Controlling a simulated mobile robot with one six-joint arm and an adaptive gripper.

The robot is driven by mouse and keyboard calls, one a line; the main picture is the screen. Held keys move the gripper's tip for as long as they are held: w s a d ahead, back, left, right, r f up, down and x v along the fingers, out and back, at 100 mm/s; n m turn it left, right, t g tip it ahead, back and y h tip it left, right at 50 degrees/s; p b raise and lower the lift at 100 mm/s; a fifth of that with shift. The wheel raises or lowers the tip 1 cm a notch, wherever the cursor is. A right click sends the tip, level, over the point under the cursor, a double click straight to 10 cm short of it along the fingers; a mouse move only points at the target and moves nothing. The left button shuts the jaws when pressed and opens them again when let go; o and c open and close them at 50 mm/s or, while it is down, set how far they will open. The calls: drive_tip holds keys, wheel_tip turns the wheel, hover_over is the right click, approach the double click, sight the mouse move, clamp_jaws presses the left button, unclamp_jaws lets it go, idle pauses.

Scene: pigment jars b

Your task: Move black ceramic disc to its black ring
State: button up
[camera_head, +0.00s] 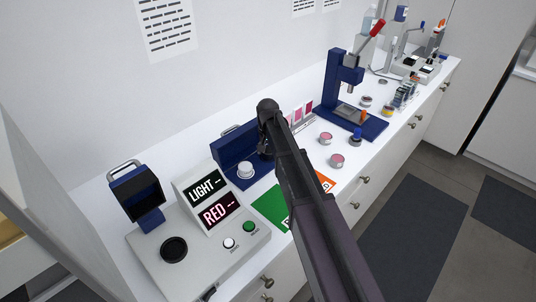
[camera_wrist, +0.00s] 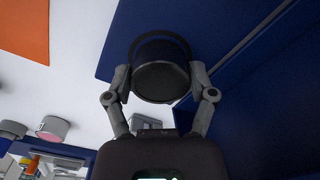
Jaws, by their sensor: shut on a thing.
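In the wrist view the black ceramic disc (camera_wrist: 160,82) sits between the two fingers of my gripper (camera_wrist: 160,84), which is shut on it. Behind the disc is the blue base of a fixture (camera_wrist: 120,35). A darker round edge shows around the disc's far side; I cannot tell whether it is the black ring or part of the disc, nor whether the disc touches the base. In the head view my gripper is at the blue fixture (camera_head: 233,142), mostly hidden by my arm, right of a white cylinder (camera_head: 246,170) standing on its base.
A grey instrument with LIGHT and RED displays (camera_head: 213,204) and a round black port (camera_head: 174,249) stands at left. A green card (camera_head: 270,207) and orange card (camera_head: 326,181) lie in front. Small jars (camera_head: 337,160) and a blue press (camera_head: 340,85) stand to the right.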

sight(268, 151)
drive_tip(key=shift+f, duration=0.2)
drive_tip(key=o, duration=1.1)
drive_tip(key=shift+r, duration=0.1)
drive_tip(key=shift+o, duration=0.2)
drive_tip(key=shift+r, duration=0.2)
wheel_tip(268, 151, up, 12)
drive_tip(key=p, duration=1.2)
drive_tip(key=shift+s+f, duration=0.1)
drive_tip(key=s+d+n, duration=0.1)
drive_tip(key=s+d, duration=0.7)
drive_tip(key=s, duration=0.4)
drive_tip(key=s+d+n, duration=0.1)
drive_tip(key=s+d, duration=0.7)
drive_tip(key=s, duration=0.4)
drive_tip(key=shift+d, duration=0.2)
